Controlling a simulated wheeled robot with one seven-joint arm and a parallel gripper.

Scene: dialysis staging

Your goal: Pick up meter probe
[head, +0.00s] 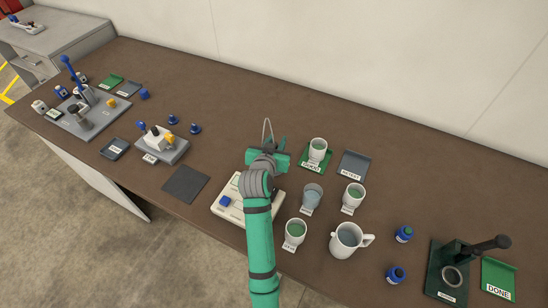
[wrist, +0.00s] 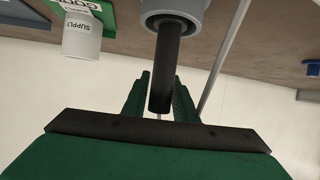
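The meter probe (wrist: 163,70) shows in the wrist view as an upright-looking black rod running out of a grey round collar (wrist: 172,14). My gripper (wrist: 161,92) has its two green fingers on either side of the rod, very near it. I cannot tell whether they press on it. In the head view my gripper (head: 268,150) is over the table, just behind a cream meter box (head: 226,211) with a blue button. My arm covers part of that box. The probe is hidden there behind the gripper.
A thin metal wire loop (head: 267,128) rises just behind my gripper. Cups stand close on the right: one on a green mat (head: 328,161), a blue-grey one (head: 312,196) and a white mug (head: 346,240). A dark mat (head: 186,184) lies left. The table behind is clear.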

